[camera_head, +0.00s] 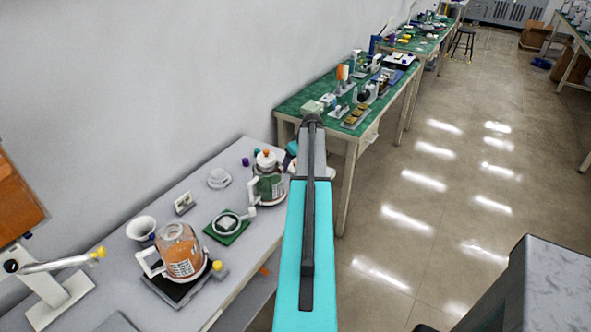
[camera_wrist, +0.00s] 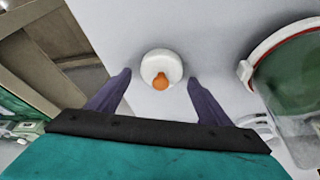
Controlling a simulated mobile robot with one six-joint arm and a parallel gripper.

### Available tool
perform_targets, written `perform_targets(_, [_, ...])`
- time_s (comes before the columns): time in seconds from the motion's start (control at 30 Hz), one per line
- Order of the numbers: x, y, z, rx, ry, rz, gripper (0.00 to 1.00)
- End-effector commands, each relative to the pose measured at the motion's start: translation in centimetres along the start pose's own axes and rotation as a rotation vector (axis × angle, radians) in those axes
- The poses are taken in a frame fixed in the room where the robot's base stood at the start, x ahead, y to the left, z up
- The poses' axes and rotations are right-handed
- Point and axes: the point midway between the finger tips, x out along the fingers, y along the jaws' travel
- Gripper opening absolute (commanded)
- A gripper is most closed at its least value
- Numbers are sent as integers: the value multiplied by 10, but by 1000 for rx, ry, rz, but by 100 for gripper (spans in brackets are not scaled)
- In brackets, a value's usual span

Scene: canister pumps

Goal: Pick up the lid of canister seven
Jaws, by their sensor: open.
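A round white lid with an orange knob (camera_wrist: 161,68) lies on the pale bench top in the wrist view. My gripper (camera_wrist: 159,78) is open, with its two dark purple fingers on either side of the lid in the picture. No contact shows, and I cannot tell the height gap. A clear canister with a reddish rim and green inside (camera_wrist: 290,75) is at the right edge. In the head view, a green-filled canister (camera_head: 270,187) stands near my arm, with a white lid and orange knob (camera_head: 266,160) just behind it in the picture. No canister number is readable.
An orange-filled canister (camera_head: 181,262) stands on a dark base at the front. A green board (camera_head: 240,238), a white dish (camera_head: 219,179) and a white funnel-like cup (camera_head: 141,229) share the bench. The wall borders the bench; a green-topped table (camera_head: 296,104) stands beyond.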

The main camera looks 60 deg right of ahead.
Motion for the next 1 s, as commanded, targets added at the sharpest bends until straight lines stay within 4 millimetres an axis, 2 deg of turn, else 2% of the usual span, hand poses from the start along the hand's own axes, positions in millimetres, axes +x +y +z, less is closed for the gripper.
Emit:
perform_targets(0.03, [0, 0, 0, 0, 0, 0, 72])
perform_targets(0.3, [0, 0, 0, 0, 0, 0, 29])
perform_targets(0.73, [-3, 0, -1, 0, 0, 0, 29])
perform_targets(1.0, [-20, 0, -8, -1, 1, 1, 29])
